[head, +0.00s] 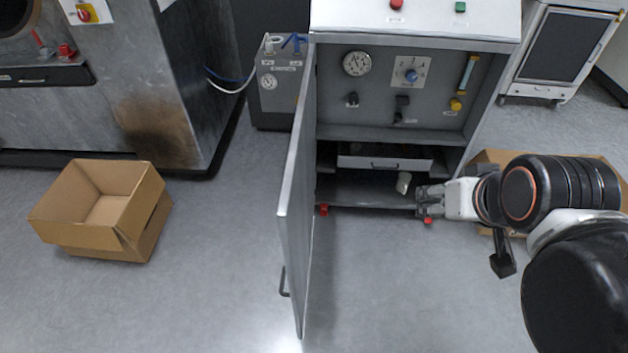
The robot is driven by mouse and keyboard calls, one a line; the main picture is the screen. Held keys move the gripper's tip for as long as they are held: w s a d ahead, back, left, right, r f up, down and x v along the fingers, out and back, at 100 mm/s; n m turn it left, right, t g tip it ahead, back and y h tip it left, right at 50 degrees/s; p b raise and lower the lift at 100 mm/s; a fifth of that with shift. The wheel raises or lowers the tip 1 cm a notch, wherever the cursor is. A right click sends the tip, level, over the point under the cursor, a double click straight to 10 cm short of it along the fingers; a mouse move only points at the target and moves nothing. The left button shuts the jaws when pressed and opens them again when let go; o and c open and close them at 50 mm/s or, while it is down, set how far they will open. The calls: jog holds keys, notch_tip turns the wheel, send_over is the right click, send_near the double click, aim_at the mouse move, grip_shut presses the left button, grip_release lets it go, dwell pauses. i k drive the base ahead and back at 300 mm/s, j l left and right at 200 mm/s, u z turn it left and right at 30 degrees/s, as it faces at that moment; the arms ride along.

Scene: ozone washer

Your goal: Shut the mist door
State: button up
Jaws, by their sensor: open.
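The grey metal door (298,215), which I take to be the mist door, stands wide open. It is attached at the left side of the cabinet (490,85) and sticks out toward me, seen nearly edge-on. Its dark bar handle (284,283) shows low on the door's left, outer face. My gripper (421,202) is open and points left, at the lower right of the cabinet opening. It is well to the right of the door and apart from it. Its fingers are small here, and whether they touch the cabinet cannot be told.
The cabinet holds a gauge (357,63), a dial (411,76), a drawer (375,160) and a small white object (403,182). An open cardboard box (130,215) stands on the left floor. Another box (490,158) is partly behind my arm. Floor around the door is clear.

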aim_at(296, 211)
jog(key=k+j, duration=0.1)
jog(key=j, duration=0.6)
jog(key=k+j, duration=0.1)
jog(key=j, duration=0.6)
jog(key=i, duration=0.3)
jog(key=k, duration=0.5)
jog(key=k+j+z, duration=0.1)
jog(key=z, duration=0.15)
jog(key=k+z, duration=0.3)
jog(key=k+j+u, duration=0.1)
jog(key=j, duration=0.15)
jog(key=i+l, duration=0.1)
jog(key=l+z, duration=0.05)
jog(key=l, duration=0.05)
